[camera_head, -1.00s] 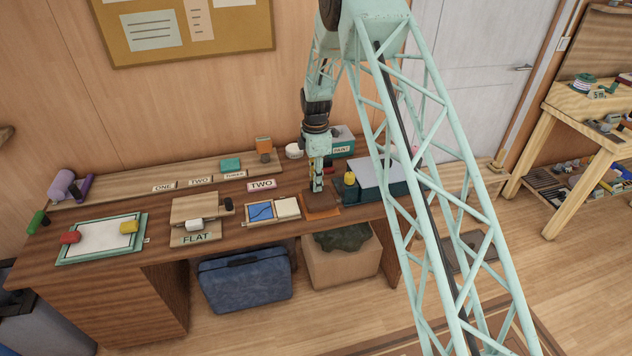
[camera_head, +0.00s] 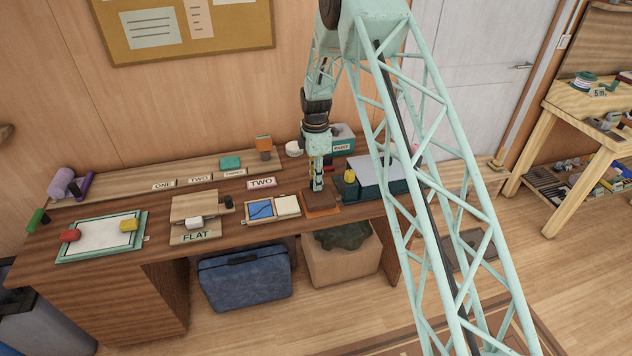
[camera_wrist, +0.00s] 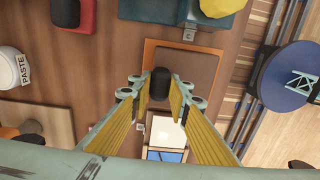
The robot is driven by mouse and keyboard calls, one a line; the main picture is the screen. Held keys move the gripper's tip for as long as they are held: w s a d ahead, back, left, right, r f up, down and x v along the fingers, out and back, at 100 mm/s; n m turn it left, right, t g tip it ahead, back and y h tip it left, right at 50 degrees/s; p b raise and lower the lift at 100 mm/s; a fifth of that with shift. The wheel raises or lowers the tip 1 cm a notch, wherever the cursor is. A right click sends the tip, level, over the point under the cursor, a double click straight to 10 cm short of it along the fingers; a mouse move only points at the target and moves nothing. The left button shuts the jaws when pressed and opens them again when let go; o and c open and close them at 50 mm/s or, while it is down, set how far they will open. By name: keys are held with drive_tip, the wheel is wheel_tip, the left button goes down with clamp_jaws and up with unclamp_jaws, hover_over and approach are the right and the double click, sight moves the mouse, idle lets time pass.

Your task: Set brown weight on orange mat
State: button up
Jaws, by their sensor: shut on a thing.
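The brown weight (camera_wrist: 195,68) is a flat brown slab with a black knob (camera_wrist: 159,84). My gripper (camera_wrist: 160,88) is shut on the knob from above. The slab lies over the orange mat (camera_wrist: 149,52), whose orange border shows along its upper and left sides in the wrist view. In the head view, the weight (camera_head: 317,199) and the mat (camera_head: 322,212) are near the bench's front edge, under my gripper (camera_head: 317,186). The slab looks flat on the mat, but I cannot tell whether a small gap remains.
A wooden tray (camera_head: 274,210) with a blue picture is to the left. A white paste pot (camera_wrist: 11,68) and a red block (camera_wrist: 84,15) stand nearby.

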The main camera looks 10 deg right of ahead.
drive_tip(key=shift+f, duration=0.3)
idle(0.5)
drive_tip(key=o, duration=1.1)
drive_tip(key=shift+w+r, duration=0.1)
drive_tip(key=shift+r, duration=5.85)
